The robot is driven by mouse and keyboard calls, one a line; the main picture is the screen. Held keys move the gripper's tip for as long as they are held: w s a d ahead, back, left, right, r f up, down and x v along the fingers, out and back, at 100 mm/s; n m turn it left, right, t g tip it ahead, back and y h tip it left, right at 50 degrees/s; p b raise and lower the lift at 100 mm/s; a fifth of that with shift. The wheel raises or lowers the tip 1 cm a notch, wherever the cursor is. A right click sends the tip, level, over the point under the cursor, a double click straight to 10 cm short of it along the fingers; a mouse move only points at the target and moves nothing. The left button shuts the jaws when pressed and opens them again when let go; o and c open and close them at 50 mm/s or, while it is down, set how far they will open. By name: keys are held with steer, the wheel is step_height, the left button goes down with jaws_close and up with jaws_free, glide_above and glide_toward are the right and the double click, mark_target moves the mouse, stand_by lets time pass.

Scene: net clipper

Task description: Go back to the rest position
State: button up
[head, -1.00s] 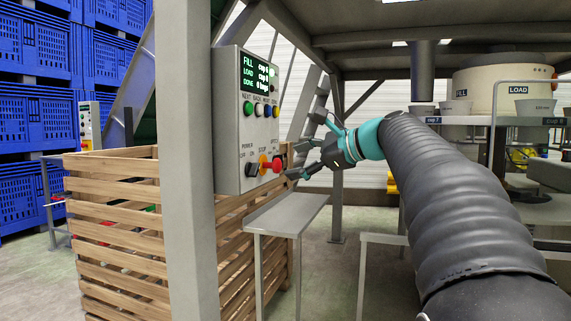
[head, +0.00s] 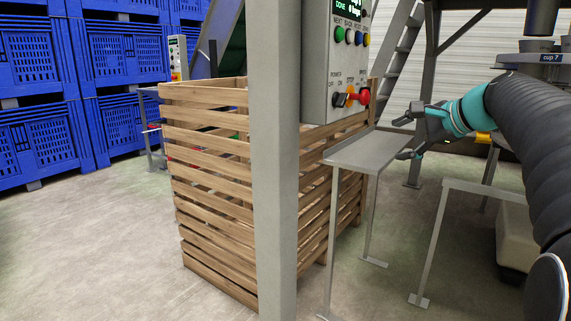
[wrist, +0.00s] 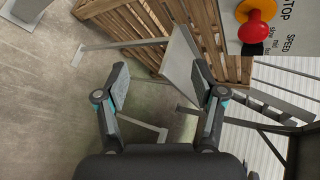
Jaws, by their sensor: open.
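My gripper (head: 408,138) is at the right in the head view, in front of and to the right of the control panel (head: 318,62). Its fingers are spread apart and nothing is between them. In the wrist view my gripper (wrist: 160,82) also shows open and empty, with the small grey table (wrist: 181,62) beyond the fingers. The panel's red stop button (wrist: 257,28) is at the top right there, apart from the fingers.
A wooden slatted crate (head: 215,190) stands behind a grey post (head: 275,200). The small grey table (head: 350,152) stands below the panel. Blue crates (head: 45,135) are stacked at the left. A metal frame (head: 440,215) stands at the right. Floor at the left is clear.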

steer(key=s+a+f+n+g+h, duration=0.2)
steer(key=s+f+n, duration=0.2)
steer(key=s+f, duration=0.45)
steer(key=s+a+f+n+g+h, duration=0.2)
steer(key=s+f+n+g, duration=0.15)
steer(key=s+f, duration=0.5)
steer(key=s+a+f+n+h, duration=0.1)
steer(key=s+a+f+n, duration=0.2)
steer(key=s, duration=0.4)
steer(key=s+a+f+n+h, duration=0.1)
steer(key=s+a+f+n, duration=0.3)
steer(key=s+f+n, duration=0.1)
steer(key=s+f, duration=0.1)
steer(key=s, duration=0.1)
steer(key=shift+s+f+t, duration=0.3)
steer(key=shift+s+t, duration=0.05)
